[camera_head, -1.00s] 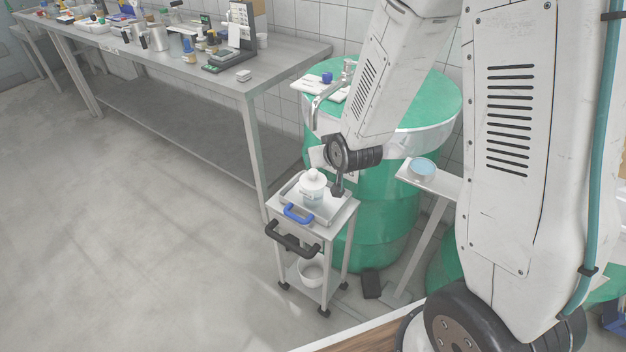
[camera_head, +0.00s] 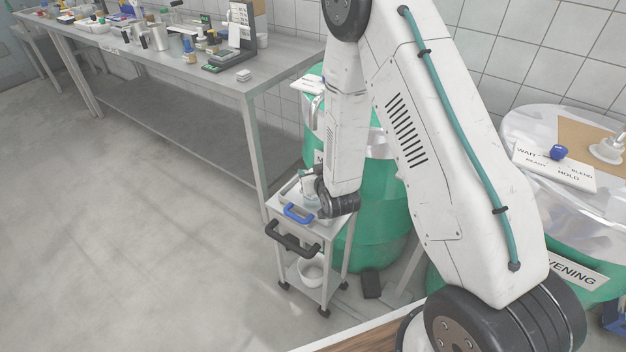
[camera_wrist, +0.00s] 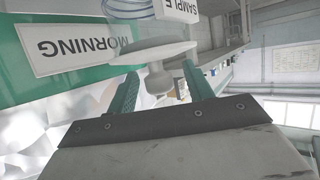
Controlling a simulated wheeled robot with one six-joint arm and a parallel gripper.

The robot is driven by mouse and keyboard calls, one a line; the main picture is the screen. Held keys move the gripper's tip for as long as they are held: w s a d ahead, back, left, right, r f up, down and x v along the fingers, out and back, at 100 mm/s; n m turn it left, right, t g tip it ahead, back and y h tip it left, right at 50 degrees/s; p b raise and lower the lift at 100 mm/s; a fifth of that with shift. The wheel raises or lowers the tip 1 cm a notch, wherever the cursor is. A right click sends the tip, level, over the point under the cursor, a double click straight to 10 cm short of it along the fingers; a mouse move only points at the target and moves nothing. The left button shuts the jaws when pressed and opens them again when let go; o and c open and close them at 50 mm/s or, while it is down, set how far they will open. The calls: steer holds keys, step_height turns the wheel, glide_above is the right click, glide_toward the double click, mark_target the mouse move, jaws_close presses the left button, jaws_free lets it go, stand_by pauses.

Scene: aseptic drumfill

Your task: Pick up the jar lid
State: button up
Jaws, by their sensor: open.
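My gripper (camera_wrist: 159,72) is open, with one green-padded finger on either side of the knob. I cannot tell whether the fingers touch the lid. In the head view my gripper (camera_head: 309,180) is down at the jar on the cart's tray (camera_head: 287,192), and my wrist hides most of the jar and lid.
A green drum (camera_head: 375,235) stands close behind. A long steel bench (camera_head: 215,80) runs along the back left. The floor at left is clear.

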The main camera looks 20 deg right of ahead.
steer(key=shift+x, duration=0.95)
steer(key=c, duration=1)
steer(key=shift+c, duration=0.2)
steer(key=shift+r, duration=0.1)
